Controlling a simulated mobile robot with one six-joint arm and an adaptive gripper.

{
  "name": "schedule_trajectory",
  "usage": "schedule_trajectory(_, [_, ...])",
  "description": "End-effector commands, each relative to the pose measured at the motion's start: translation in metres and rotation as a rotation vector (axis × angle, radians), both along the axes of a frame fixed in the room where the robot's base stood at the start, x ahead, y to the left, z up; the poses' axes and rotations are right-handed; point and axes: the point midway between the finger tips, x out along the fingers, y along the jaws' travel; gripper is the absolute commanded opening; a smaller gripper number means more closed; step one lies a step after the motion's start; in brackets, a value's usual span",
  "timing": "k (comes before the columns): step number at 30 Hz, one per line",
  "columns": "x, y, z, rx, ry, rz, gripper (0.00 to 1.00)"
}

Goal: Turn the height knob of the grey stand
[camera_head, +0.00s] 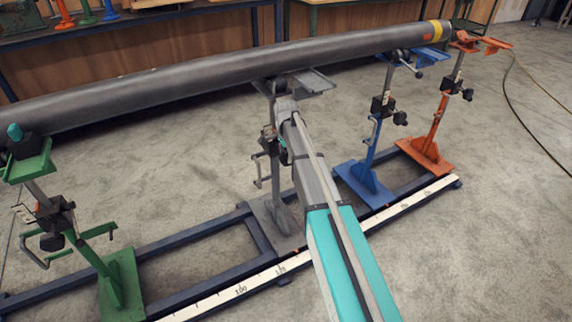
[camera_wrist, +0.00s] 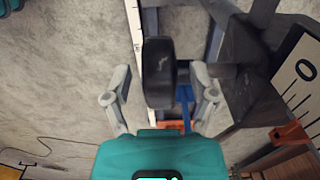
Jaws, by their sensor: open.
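The grey stand (camera_head: 278,225) stands on the blue floor rail in the middle of the head view, its top plate (camera_head: 312,84) under the long grey pipe (camera_head: 180,75). My arm hides much of its post and its black knob there. In the wrist view a black knob (camera_wrist: 158,72) lies between the two fingers of my gripper (camera_wrist: 163,100). The fingers are spread, with a visible gap on both sides of the knob. I cannot tell how deep the knob reaches between them. The stand's dark metal body (camera_wrist: 255,50) is to the right.
A green stand (camera_head: 122,285) is at the left; a blue stand (camera_head: 364,182) and an orange stand (camera_head: 427,153) are at the right. A white scale strip (camera_head: 330,238) runs along the rail. A hose (camera_head: 528,138) lies on open floor at far right.

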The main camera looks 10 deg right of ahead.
Motion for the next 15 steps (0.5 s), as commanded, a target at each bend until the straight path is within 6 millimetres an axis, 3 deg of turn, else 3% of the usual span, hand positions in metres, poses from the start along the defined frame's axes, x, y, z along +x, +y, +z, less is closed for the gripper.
schedule_trajectory(6, [0.000,0.000,-0.018,0.000,0.000,-0.001,0.74])
schedule_trajectory(15, [0.000,-0.001,-0.024,0.000,0.000,-0.001,0.74])
